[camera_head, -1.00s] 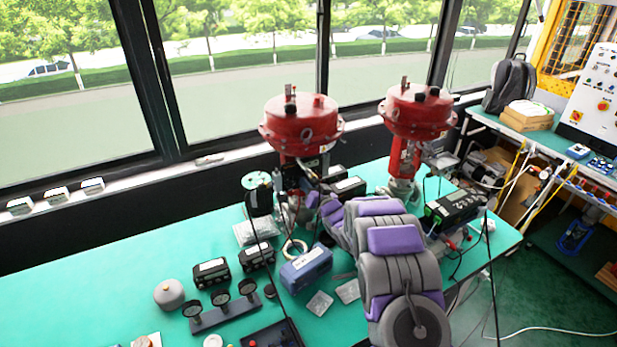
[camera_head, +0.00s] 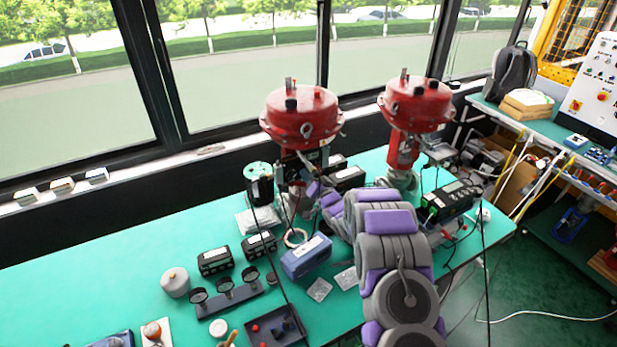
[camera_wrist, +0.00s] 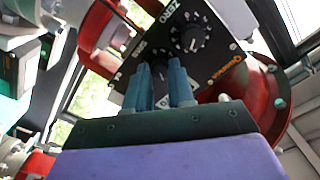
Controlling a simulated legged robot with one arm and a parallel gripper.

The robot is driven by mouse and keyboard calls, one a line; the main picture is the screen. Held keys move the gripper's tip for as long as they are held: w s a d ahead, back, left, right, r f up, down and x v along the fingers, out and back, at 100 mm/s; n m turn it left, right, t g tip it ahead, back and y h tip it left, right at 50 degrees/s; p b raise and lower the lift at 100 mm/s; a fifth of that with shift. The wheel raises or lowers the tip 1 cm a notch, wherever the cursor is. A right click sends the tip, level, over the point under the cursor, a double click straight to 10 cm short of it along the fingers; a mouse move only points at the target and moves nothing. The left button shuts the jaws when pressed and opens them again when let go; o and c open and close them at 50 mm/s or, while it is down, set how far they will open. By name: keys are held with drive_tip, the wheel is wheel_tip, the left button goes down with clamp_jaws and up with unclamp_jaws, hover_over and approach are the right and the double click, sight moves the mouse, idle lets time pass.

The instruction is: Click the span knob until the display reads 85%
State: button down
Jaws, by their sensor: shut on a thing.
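In the wrist view, a black positioner panel (camera_wrist: 215,50) carries white lettering and knobs. One knob (camera_wrist: 190,39) is in plain sight beyond my fingers. My gripper (camera_wrist: 160,70) has its blue fingers at the panel, closed about another knob that they largely hide. In the head view, my arm reaches to the lower part of the left red actuator (camera_head: 301,118), and the fingertips are hidden there. No display reading is legible in either view.
A second red actuator (camera_head: 415,105) stands to the right. A blue box (camera_head: 306,257), black meters (camera_head: 214,261) and a gauge stand (camera_head: 226,293) are on the green table (camera_head: 120,270). The table's left part is mostly clear. Dark cables hang around my arm.

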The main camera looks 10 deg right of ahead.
drive_tip(key=c, duration=1)
unclamp_jaws()
drive_tip(key=shift+d, duration=0.1)
drive_tip(key=shift+o, duration=0.2)
drive_tip(key=v, duration=1.7)
drive_tip(key=shift+p, duration=0.4)
drive_tip(key=s+d+r+n+g+h+b, duration=0.1)
drive_tip(key=s+d+r+g+h, duration=0.15)
drive_tip(key=s+g+h, duration=0.4)
drive_tip(key=s+d+r+n+g+h+b, duration=0.15)
drive_tip(key=s+r+g, duration=0.25)
drive_tip(key=s, duration=0.6)
drive_tip(key=s+a+r+g, duration=0.1)
drive_tip(key=s+a+g, duration=0.1)
drive_tip(key=s, duration=0.9)
drive_tip(key=s+a+r+n+g+y+b, duration=0.1)
drive_tip(key=s+a+r+g, duration=0.1)
drive_tip(key=s, duration=0.9)
drive_tip(key=s+a+r+g+y+b, duration=0.1)
drive_tip(key=s+a+g, duration=0.3)
drive_tip(key=s, duration=0.6)
drive_tip(key=shift+s+a+r+n, duration=0.4)
drive_tip(key=shift+a+r, duration=0.25)
drive_tip(key=shift+a, duration=0.15)
